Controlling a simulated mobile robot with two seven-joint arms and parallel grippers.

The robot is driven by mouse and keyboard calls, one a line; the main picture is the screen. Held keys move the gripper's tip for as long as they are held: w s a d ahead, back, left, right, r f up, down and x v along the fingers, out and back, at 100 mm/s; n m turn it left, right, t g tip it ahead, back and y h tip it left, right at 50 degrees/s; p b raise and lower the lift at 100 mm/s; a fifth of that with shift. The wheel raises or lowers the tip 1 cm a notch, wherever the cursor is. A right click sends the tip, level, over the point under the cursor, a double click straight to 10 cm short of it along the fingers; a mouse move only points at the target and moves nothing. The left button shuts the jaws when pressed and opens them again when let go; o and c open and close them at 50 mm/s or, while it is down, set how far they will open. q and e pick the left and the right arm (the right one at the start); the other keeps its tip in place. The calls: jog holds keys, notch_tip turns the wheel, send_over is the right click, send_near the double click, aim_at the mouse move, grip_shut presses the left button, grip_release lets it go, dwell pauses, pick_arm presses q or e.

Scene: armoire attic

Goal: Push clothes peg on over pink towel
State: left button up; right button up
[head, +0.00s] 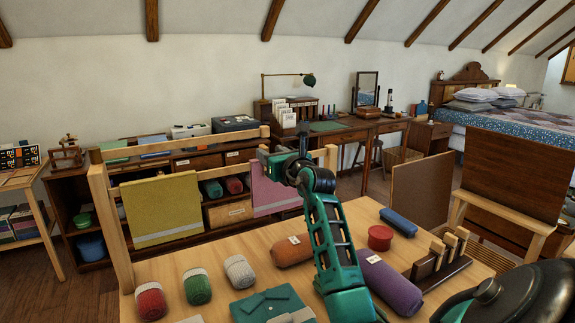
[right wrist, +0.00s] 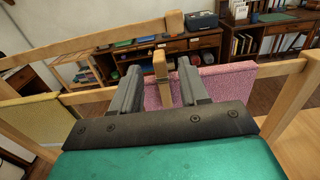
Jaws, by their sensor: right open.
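The pink towel (head: 274,190) hangs over a rail of the wooden drying rack; it also shows in the right wrist view (right wrist: 225,80). A wooden clothes peg (right wrist: 160,66) stands upright at the rail, in front of the towel's left part. How far it sits over the towel is hidden. My right gripper (right wrist: 158,72) is open, with one grey finger on each side of the peg and a gap to both. In the head view my right gripper (head: 288,165) is at the rack and hides part of the towel. My left gripper is not in view.
A yellow towel (head: 163,207) hangs on the rack's left. A raised bar (head: 180,142) ends close to my right gripper. The table (head: 225,255) holds several rolls, a red tin (head: 380,237) and a dark stand (head: 440,265) with wooden pegs.

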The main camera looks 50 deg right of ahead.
jog(key=v, duration=1)
jog(key=shift+s, duration=0.25)
jog(key=shift+a, duration=0.1)
